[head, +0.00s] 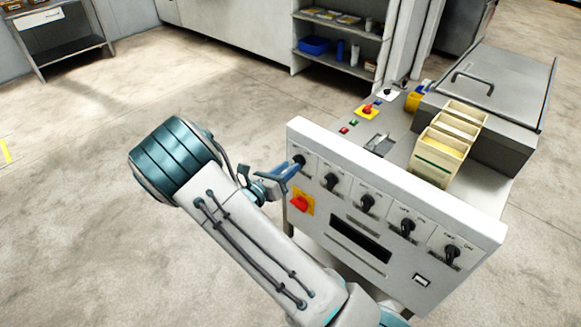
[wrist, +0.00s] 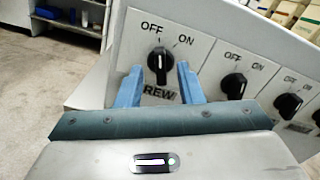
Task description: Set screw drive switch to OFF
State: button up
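The screw drive switch (wrist: 160,62) is a black rotary knob on a white plate, with OFF at its upper left and ON at its upper right. The letters "REW" show below it; the rest of the label is hidden by a blue finger. The knob points roughly upward; its exact setting is hard to tell. My gripper (wrist: 160,70) is open, with one finger on each side of the knob and visible gaps. In the head view, my gripper (head: 284,172) is at the panel's left end, by the leftmost knob (head: 299,160).
More black knobs run rightward along the panel, the nearest (head: 331,181) close beside. A red stop button on a yellow plate (head: 301,203) sits below the leftmost knobs. A wooden box (head: 432,163) and a grey lidded housing (head: 490,95) stand behind the panel. The floor at left is clear.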

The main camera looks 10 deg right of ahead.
jog(key=b+v, duration=0.2)
jog(key=v, duration=1)
dwell(0.3)
jog(key=s+d+r+m+g+y, duration=0.55)
jog(key=s+d+m+g, duration=0.5)
jog(key=d+m, duration=0.3)
jog(key=s+a+r+m+t+y, duration=0.1)
jog(key=s+r+m+t+y, duration=0.2)
jog(key=s+r+m+y, duration=0.5)
jog(key=shift+s+a+r+m+y, duration=0.4)
jog(key=shift+s+m+y, duration=0.15)
jog(key=shift+m, duration=3.6)
